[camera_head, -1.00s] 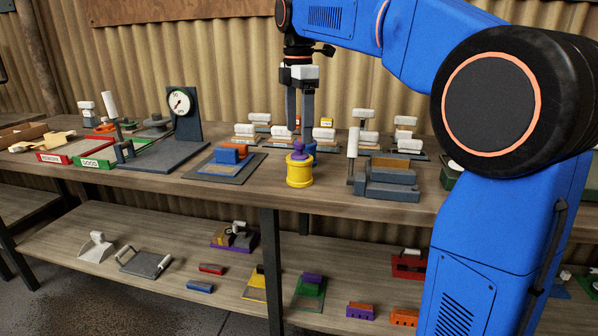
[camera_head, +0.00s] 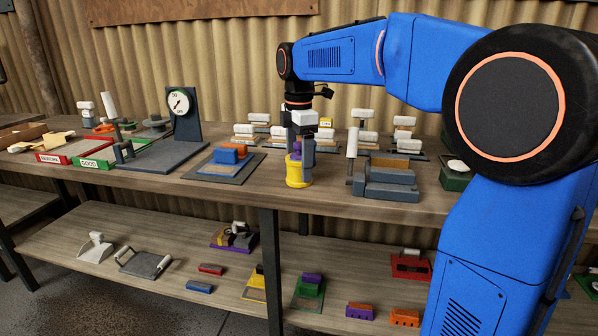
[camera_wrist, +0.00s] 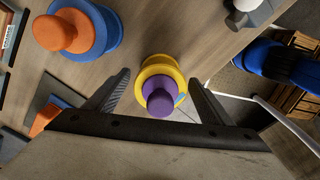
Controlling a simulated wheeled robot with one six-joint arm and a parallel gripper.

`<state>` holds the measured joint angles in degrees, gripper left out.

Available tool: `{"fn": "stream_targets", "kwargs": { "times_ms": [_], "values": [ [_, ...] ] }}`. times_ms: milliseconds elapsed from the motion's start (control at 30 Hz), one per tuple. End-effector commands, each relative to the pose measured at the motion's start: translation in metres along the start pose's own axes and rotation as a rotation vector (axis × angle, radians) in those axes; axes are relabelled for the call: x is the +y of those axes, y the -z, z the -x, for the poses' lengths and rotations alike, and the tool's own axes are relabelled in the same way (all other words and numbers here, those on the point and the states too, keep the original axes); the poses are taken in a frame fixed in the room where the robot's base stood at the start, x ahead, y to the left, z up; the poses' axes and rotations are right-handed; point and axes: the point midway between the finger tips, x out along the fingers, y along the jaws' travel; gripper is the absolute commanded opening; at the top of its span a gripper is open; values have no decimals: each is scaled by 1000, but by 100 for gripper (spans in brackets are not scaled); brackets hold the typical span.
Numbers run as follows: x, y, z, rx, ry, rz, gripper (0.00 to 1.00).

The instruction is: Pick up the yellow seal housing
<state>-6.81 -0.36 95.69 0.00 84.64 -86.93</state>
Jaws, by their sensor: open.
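The yellow seal housing (camera_head: 298,176) stands upright on the workbench in the head view, near its front edge. It is a round yellow body with a purple knobbed piece on top. In the wrist view the yellow housing (camera_wrist: 161,68) shows from above, with the purple piece (camera_wrist: 160,98) covering much of it. My gripper (camera_head: 300,160) points down with its fingers around the housing's upper part. In the wrist view my gripper (camera_wrist: 158,88) is open, one finger on each side of the housing, with gaps visible on both sides.
A grey stepped block (camera_head: 388,180) stands close to the right. A blue and orange part on a dark plate (camera_head: 226,168) lies to the left. Several white-handled items stand behind. The bench's front edge is close to the housing; a lower shelf (camera_head: 150,245) holds more parts.

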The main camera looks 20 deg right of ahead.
Motion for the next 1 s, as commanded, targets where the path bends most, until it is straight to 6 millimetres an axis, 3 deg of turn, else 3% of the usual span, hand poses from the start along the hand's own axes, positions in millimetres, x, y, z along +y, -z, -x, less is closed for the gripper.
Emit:
{"fn": "stream_targets", "kwargs": {
  "times_ms": [167, 367, 733, 1000],
  "values": [
    [0, 0, 0, 0, 0, 0, 75],
    [0, 0, 0, 0, 0, 0, 28],
    [0, 0, 7, 0, 0, 0, 29],
    [1, 0, 52, 0, -3, 0, 29]
  ]
}}
